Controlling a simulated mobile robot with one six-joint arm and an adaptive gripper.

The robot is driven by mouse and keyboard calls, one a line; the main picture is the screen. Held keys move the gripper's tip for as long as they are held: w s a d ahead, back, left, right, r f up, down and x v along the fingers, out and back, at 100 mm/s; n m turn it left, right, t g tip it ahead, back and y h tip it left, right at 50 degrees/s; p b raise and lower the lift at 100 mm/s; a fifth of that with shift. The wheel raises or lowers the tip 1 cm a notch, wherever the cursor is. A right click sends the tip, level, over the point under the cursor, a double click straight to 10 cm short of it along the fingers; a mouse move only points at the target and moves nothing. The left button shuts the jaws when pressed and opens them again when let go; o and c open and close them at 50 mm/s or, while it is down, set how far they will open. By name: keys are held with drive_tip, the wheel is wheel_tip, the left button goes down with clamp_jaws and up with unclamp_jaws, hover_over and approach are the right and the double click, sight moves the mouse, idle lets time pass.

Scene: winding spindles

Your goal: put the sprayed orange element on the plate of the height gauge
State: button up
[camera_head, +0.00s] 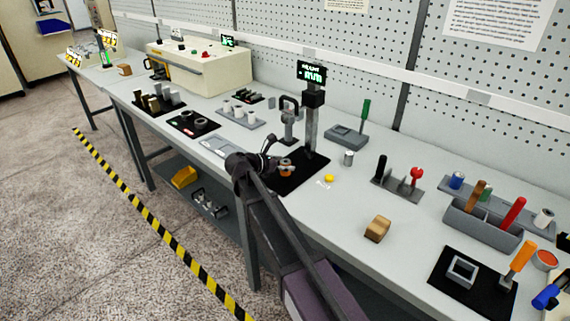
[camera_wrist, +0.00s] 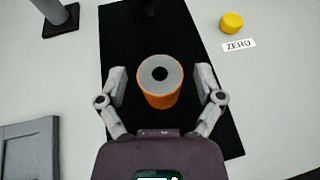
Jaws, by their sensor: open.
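The orange element (camera_wrist: 158,97) is a short cylinder with orange sides, a grey top and a dark central hole. It stands upright on the black plate (camera_wrist: 120,35) of the height gauge; the plate also shows in the head view (camera_head: 310,173). The gauge's dark column (camera_head: 310,125) rises from the plate's back, with a lit display (camera_head: 311,73) on top. My gripper (camera_wrist: 162,84) is open, one finger on each side of the element, with visible gaps. In the head view my gripper (camera_head: 272,160) is low over the plate, beside the element (camera_head: 286,171).
A yellow button (camera_wrist: 232,22) with a ZERO label lies right of the plate. A grey arch-shaped stand (camera_head: 289,120) is behind, and a small metal cylinder (camera_head: 348,158) stands to the right. A light grey tray (camera_head: 218,147) lies left. Bench around the wooden block (camera_head: 377,229) is clear.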

drive_tip(key=p+v, duration=0.4)
drive_tip(key=v, duration=0.8)
drive_tip(key=shift+r+p, duration=0.15)
drive_tip(key=shift+p, duration=0.15)
